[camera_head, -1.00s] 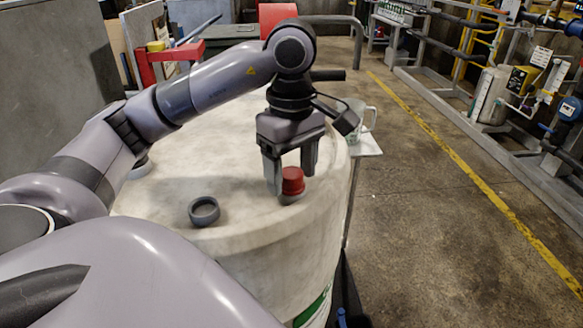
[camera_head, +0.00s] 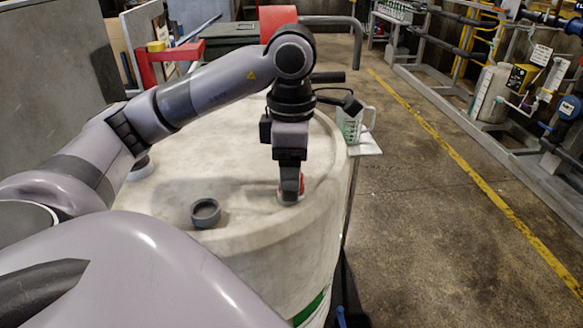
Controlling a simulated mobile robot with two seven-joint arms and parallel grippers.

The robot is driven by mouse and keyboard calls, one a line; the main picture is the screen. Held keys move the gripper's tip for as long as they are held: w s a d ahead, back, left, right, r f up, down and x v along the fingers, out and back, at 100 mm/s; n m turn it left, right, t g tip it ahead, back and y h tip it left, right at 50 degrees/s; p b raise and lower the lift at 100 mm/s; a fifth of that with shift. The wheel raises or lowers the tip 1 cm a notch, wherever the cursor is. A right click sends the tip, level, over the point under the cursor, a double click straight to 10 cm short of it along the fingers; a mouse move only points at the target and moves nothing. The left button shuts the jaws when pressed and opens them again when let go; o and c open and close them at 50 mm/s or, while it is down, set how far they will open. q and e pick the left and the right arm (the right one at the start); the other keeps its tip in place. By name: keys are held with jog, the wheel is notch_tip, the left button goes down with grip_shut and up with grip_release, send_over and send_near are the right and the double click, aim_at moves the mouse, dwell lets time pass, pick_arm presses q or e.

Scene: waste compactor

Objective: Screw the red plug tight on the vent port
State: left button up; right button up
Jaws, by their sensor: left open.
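The red plug (camera_head: 302,184) sits on the vent port (camera_head: 289,199) near the front right edge of the drum's pale top. My left gripper (camera_head: 290,188) points straight down over the plug, with its fingers seen edge-on. The near finger hides most of the plug, and only a sliver of red shows beside it. The gripper is open, with the plug at its fingertips; I cannot tell whether a finger touches it. My right gripper is not in view.
A grey ring-shaped fitting (camera_head: 205,212) is on the drum top (camera_head: 240,170) left of the vent port. A clear jug (camera_head: 355,124) stands on a small shelf (camera_head: 366,147) beyond the drum's right side. The floor to the right is open.

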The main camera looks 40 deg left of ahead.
pick_arm(q)
jog(key=n+p, duration=0.1)
jog(key=n, duration=1)
jog(key=shift+n+p, duration=0.3)
jog(key=shift+p, duration=0.1)
jog(key=c, duration=1.2)
jog(key=shift+o, duration=0.2)
jog(key=m+b, duration=0.1)
jog(key=m, duration=0.2)
jog(key=shift+f, duration=0.1)
jog(key=shift+m, duration=1.1)
jog(key=shift+b, duration=0.35)
